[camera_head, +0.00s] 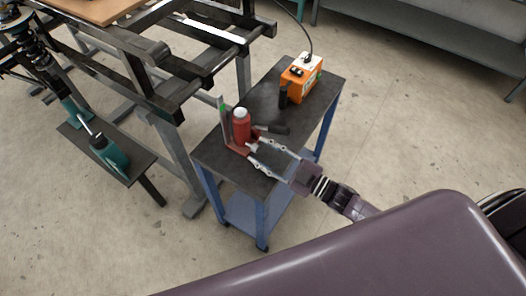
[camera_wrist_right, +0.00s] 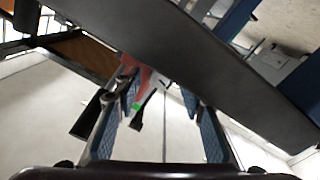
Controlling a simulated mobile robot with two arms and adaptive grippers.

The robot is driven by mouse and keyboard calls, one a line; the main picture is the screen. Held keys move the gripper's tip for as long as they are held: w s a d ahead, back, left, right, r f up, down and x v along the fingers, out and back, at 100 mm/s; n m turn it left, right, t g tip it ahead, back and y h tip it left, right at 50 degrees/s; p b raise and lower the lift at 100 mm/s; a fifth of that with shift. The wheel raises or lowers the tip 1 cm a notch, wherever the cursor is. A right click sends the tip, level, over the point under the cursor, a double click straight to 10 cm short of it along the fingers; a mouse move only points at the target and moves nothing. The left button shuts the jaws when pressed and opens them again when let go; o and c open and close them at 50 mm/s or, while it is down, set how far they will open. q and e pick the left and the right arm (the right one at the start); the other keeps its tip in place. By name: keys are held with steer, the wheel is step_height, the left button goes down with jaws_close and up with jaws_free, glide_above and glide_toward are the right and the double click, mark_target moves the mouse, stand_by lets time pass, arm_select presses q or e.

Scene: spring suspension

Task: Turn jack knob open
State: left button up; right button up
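The knob is too small to make out, and I cannot tell whether a finger touches the jack. A teal bottle jack (camera_head: 110,155) stands on a low plate at the left. My left gripper is not in view.
An orange box (camera_head: 301,77) with a cable stands at the cart's back. A dark metal frame (camera_head: 150,90) crowds the cart's left side. Floor to the right is clear.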

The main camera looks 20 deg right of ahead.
steer(key=shift+d, duration=0.1)
steer(key=v, duration=1.2)
steer(key=shift+c, duration=0.3)
